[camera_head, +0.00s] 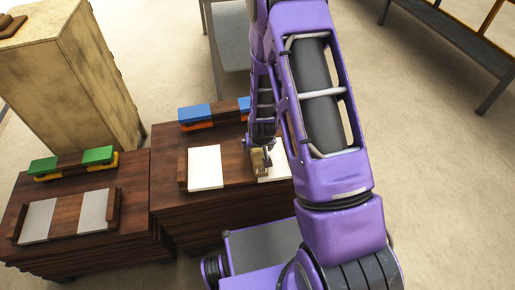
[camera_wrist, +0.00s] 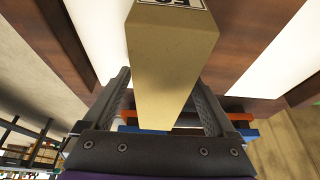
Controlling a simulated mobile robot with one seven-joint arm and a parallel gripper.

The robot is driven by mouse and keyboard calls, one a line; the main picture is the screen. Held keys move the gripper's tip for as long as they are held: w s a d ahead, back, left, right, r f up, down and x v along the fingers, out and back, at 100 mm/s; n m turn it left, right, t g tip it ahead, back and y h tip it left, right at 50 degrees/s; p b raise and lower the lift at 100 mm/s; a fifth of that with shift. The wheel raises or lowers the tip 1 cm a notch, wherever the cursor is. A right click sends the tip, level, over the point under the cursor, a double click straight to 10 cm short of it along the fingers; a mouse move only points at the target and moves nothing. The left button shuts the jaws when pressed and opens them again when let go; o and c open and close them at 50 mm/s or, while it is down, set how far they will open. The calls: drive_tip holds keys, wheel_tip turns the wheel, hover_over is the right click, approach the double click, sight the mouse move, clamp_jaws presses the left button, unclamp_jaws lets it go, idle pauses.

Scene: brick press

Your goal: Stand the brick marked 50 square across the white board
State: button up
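The tan brick marked 50 (camera_head: 261,164) is upright in the head view, with its number on the lower end. It also shows large in the wrist view (camera_wrist: 170,60), its label cut off at the top edge. My gripper (camera_head: 262,148) is shut on the brick, one finger at each side (camera_wrist: 163,95). The white board shows as two white panels on dark wood, a left one (camera_head: 205,167) and a right one (camera_head: 273,173). The brick is over the left edge of the right panel. I cannot tell whether it touches. My arm hides the right panel's far side.
Blue and orange blocks (camera_head: 194,113) lie along the back of this dark wooden stand (camera_head: 185,205). A second stand at left holds grey panels (camera_head: 93,210) and green and yellow blocks (camera_head: 97,155). A tall wooden cabinet (camera_head: 75,75) stands behind.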

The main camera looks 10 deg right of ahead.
drive_tip(key=p+v, duration=0.3)
drive_tip(key=v, duration=1.4)
drive_tip(key=shift+r+p, duration=0.25)
drive_tip(key=shift+p, duration=0.05)
drive_tip(key=shift+r, duration=0.1)
